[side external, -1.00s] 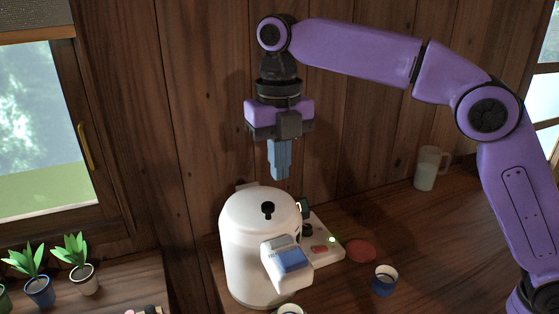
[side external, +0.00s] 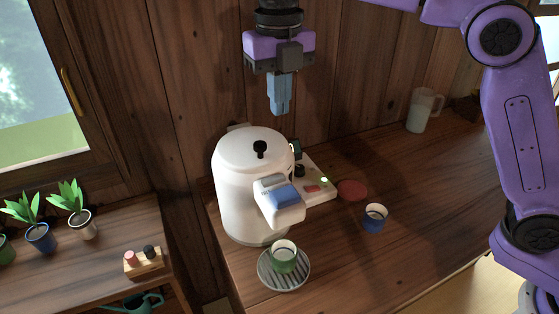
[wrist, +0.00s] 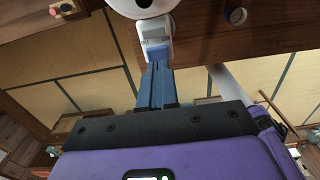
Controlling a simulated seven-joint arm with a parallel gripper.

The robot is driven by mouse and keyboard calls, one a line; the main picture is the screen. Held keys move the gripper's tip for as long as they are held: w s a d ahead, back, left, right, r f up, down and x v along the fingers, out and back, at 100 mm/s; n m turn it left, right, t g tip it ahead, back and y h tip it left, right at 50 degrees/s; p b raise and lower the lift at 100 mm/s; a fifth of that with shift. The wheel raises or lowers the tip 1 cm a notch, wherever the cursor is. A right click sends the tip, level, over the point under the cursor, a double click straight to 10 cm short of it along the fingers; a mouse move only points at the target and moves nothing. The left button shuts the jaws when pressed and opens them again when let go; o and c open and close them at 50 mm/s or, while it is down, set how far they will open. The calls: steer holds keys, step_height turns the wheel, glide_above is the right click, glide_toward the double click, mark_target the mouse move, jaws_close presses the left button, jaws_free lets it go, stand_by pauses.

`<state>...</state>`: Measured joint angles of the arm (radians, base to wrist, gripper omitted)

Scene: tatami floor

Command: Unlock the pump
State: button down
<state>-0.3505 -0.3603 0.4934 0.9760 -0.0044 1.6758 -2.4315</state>
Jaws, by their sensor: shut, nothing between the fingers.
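A white pot-shaped dispenser (side external: 240,195), likely the pump's body, stands on the wooden counter. Its domed top has a black knob (side external: 260,149). A spout head with a blue panel (side external: 285,197) sticks out toward the front. In the wrist view the dispenser (wrist: 124,6) is cut by the top edge, with the black knob (wrist: 144,3) and spout head (wrist: 156,30) showing. My gripper (side external: 281,112) points down, shut and empty, above the dispenser and slightly right of the knob, apart from it. Its blue fingers also show in the wrist view (wrist: 158,68). No lock marking is readable.
A green cup (side external: 283,257) sits on a round drip grate (side external: 268,284) below the spout. Beside the dispenser are a panel with a green light (side external: 324,180), a red disc (side external: 352,190) and a blue cup (side external: 374,219). A jug (side external: 420,110) stands farther back. The right counter is mostly clear.

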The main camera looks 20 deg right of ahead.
mark_target(280, 177)
step_height(280, 177, down, 14)
steer(key=shift+f, duration=0.1)
stand_by(0.5)
steer(key=shift+d, duration=0.1)
steer(key=shift+f, duration=0.15)
stand_by(0.5)
steer(key=shift+a+r, duration=0.2)
steer(key=shift+a, duration=0.55)
steer(key=shift+r, duration=0.15)
step_height(280, 177, up, 14)
steer(key=a, duration=0.2)
steer(key=shift+a+f, duration=0.2)
steer(key=shift+a, duration=0.1)
